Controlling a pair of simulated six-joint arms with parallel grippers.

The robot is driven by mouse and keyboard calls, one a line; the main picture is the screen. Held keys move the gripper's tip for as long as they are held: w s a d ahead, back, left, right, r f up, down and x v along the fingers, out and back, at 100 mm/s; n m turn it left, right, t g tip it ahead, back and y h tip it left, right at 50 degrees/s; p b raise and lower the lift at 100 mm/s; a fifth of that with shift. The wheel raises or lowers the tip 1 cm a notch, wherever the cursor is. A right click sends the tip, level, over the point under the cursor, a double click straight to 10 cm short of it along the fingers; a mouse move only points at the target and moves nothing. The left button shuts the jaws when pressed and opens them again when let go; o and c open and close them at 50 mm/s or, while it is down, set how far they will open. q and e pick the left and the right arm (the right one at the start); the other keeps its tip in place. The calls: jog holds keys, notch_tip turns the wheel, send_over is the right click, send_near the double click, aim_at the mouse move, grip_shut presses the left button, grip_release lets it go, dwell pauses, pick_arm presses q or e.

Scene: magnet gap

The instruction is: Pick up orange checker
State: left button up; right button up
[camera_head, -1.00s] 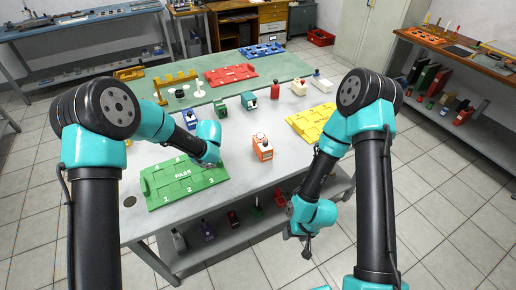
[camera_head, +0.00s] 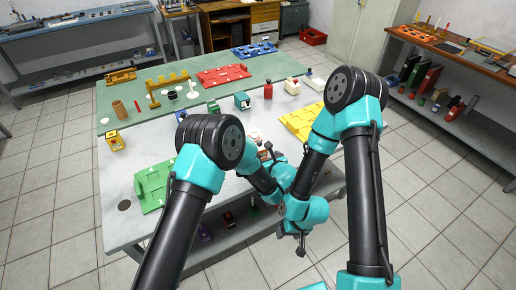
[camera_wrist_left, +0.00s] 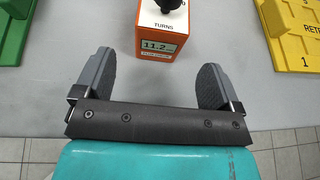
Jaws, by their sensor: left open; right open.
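The orange checker (camera_wrist_left: 163,35) is an orange box with a digital display and a dark knob on top. It stands upright on the grey table in the left wrist view. In the head view my left gripper (camera_head: 269,150) is close to the checker. My right gripper (camera_head: 300,245) hangs low, off the table's front edge.
A green board (camera_head: 152,186) lies left of the checker and a yellow board (camera_head: 300,122) right of it. A yellow device (camera_head: 114,141), a teal device (camera_head: 242,101) and a red bottle (camera_head: 268,90) stand around the table. Bare table lies between the boards.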

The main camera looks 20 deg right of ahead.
aim_at(260, 142)
pick_arm(q)
jog(key=shift+w+a, duration=0.1)
jog(key=shift+w+f, duration=0.2)
jog(key=shift+w, duration=0.3)
jog(key=shift+w, duration=0.1)
jog(key=shift+x, duration=3.1)
jog(key=c, duration=1.1)
jog(key=shift+r, duration=0.15)
notch_tip(260, 142, up, 10)
jog(key=shift+f, duration=0.1)
